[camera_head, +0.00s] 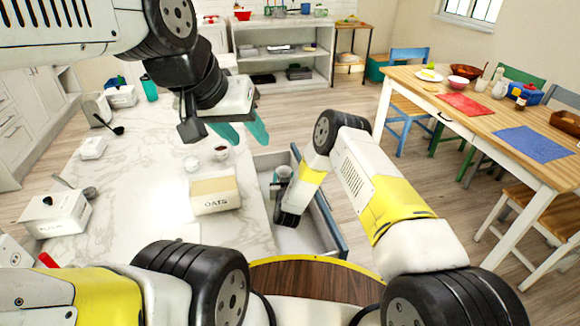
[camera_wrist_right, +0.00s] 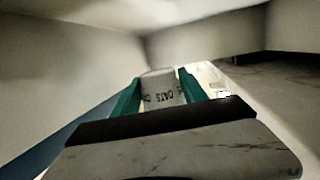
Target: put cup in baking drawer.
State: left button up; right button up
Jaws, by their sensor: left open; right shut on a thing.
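The drawer (camera_head: 297,238) is pulled out beside the counter, with a blue-grey front. My right gripper (camera_head: 279,185) is down inside it, partly hidden by my own wrist. It is shut on a white cup (camera_wrist_right: 160,84) with dark lettering, seen between the teal fingers in the right wrist view. In the head view a small pale part of the cup (camera_head: 281,172) shows. I cannot tell whether the cup touches the drawer floor. My left gripper (camera_head: 241,131) is open and empty, above the counter's far right part.
A dining table (camera_head: 430,84) stands at right; floor between is clear.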

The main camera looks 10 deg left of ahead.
jog(key=shift+f, duration=0.65)
jog(key=shift+f, duration=0.55)
jog(key=o, duration=1.4)
jog(key=shift+o, duration=0.2)
